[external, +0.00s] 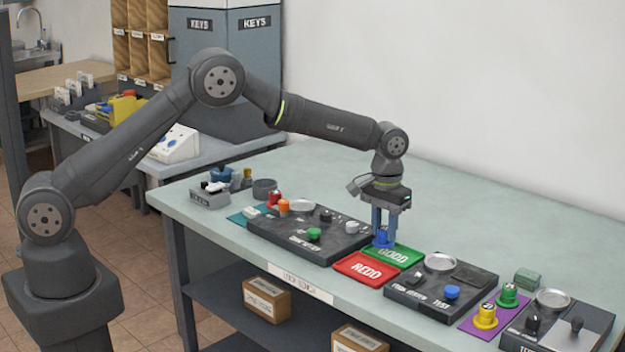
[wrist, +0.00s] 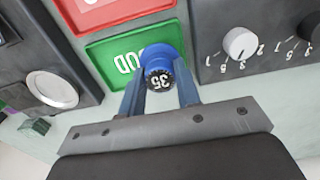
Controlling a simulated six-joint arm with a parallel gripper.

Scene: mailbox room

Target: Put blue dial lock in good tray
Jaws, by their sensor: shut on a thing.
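The blue dial lock (external: 382,238) is between the fingers of my gripper (external: 384,228). In the wrist view the lock (wrist: 152,55) shows a black dial face marked 35, and my gripper's fingers (wrist: 160,88) close on it from both sides. The good tray (external: 402,256) is green with white lettering. The lock is over or at the tray's back left corner in the external view. In the wrist view it covers part of the lettering on the good tray (wrist: 102,48). I cannot tell whether the lock touches the tray.
The red REDO tray (external: 362,268) lies just in front of the good tray. Dark test panels with knobs stand on both sides, one to the left (external: 268,232) and one to the right (external: 430,303). The back of the table (external: 480,220) is clear.

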